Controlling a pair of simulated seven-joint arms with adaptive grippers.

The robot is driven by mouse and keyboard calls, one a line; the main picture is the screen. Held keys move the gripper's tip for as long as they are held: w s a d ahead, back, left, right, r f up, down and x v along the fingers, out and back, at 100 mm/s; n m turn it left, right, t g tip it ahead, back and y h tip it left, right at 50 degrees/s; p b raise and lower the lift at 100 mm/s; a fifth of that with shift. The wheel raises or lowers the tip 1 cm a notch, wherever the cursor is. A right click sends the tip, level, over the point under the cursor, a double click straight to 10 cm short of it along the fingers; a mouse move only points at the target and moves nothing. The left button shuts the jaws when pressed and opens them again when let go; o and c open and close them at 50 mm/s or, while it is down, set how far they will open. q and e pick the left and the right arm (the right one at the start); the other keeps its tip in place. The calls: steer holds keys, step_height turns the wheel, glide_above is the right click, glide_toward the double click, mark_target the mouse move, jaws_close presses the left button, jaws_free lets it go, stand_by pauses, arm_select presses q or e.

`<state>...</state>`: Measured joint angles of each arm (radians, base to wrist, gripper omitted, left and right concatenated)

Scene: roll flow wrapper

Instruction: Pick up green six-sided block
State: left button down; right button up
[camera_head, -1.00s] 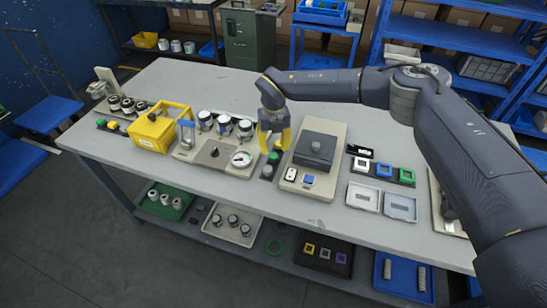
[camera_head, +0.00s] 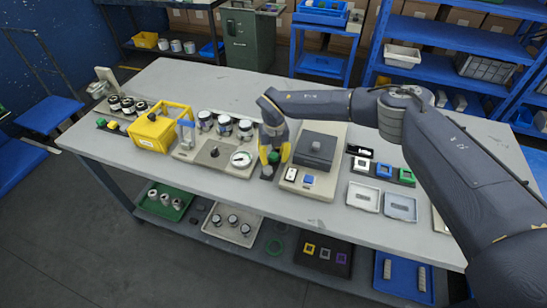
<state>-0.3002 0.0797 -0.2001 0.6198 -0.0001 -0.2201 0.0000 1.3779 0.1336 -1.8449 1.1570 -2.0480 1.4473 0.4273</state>
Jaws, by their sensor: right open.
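The green block (camera_head: 273,157) stands on a small dark stand (camera_head: 267,172) near the middle of the table. It is small in the picture, and its six sides cannot be made out. My right gripper (camera_head: 274,155) points down over it with its yellow fingers open. One finger is on each side of the block, and contact cannot be told. My left gripper is not in view.
A beige panel with a pressure gauge (camera_head: 241,158) stands close on the left. A beige machine with a dark grey box (camera_head: 315,149) stands close on the right. White, blue and green square pieces (camera_head: 384,170) lie further right.

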steer(key=shift+c, duration=0.2)
steer(key=c, duration=0.6)
steer(key=shift+r, duration=0.1)
